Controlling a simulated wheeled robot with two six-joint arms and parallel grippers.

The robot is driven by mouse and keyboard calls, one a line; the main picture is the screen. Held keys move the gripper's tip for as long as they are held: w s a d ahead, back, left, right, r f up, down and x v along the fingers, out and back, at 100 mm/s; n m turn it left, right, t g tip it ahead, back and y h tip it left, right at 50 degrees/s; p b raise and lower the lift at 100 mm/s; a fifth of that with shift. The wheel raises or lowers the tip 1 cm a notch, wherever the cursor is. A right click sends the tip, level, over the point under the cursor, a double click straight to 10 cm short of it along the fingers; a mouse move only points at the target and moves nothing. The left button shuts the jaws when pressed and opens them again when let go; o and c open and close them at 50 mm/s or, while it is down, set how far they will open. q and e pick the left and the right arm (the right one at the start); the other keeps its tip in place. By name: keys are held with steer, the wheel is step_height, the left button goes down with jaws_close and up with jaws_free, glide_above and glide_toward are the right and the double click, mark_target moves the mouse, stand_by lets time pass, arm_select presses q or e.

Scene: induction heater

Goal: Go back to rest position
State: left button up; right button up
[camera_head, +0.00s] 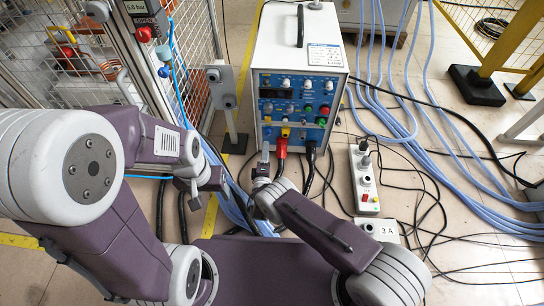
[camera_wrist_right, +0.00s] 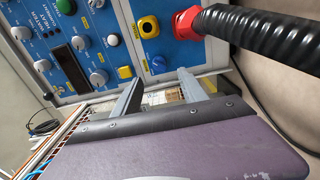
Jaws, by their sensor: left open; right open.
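The induction heater (camera_head: 330,84) is a white box with a blue front panel of knobs and buttons. My right gripper (camera_head: 264,154) is just in front of the panel's lower left, left of a red connector (camera_head: 281,146). In the right wrist view its two fingers (camera_wrist_right: 160,78) are apart with nothing between them, below a blue knob (camera_wrist_right: 158,65) and left of the red connector's thick black cable (camera_wrist_right: 265,35). My left gripper (camera_head: 203,188) is open and empty, left of the heater in the head view. Its fingertips are small and partly unclear.
A wire fence (camera_head: 205,50) with a hanging controller (camera_head: 140,10) stands at the left. A grey post (camera_head: 222,90) is left of the heater. A white power strip (camera_head: 364,180) lies right of my right arm. Blue hoses (camera_head: 460,150) and black cables cover the floor at right.

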arm_select(q)
steer(key=shift+s+d+f, duration=0.25)
steer(key=shift+s+d, duration=0.05)
steer(key=shift+s, duration=0.25)
arm_select(e)
steer(key=shift+s, duration=0.45)
steer(key=d+r+m+g+h+p, duration=0.3)
steer(key=d+r+g+h, duration=0.15)
steer(key=d+r, duration=0.4)
steer(key=d+r+m+g+h+p, duration=0.3)
steer(key=d+r+g+h+p, duration=0.15)
steer(key=d, duration=0.65)
steer(key=s+d+r+m+g+p, duration=0.35)
steer(key=s+d+r+g, duration=0.25)
steer(key=s+d+r, duration=0.3)
steer(key=s+a+r+m+g+y+p, duration=0.1)
steer(key=s+a+r+m+y+p, duration=0.1)
steer(key=s+r+m+y+p, duration=0.45)
steer(key=s+a+r+m+g+y+p, duration=0.1)
steer(key=s+a+r+y, duration=0.2)
steer(key=s+r, duration=0.7)
arm_select(q)
step_height(320, 180, up, 56)
steer(key=p, duration=3.7)
arm_select(e)
step_height(320, 180, up, 36)
steer(key=s, duration=0.2)
steer(key=shift+m, duration=0.3)
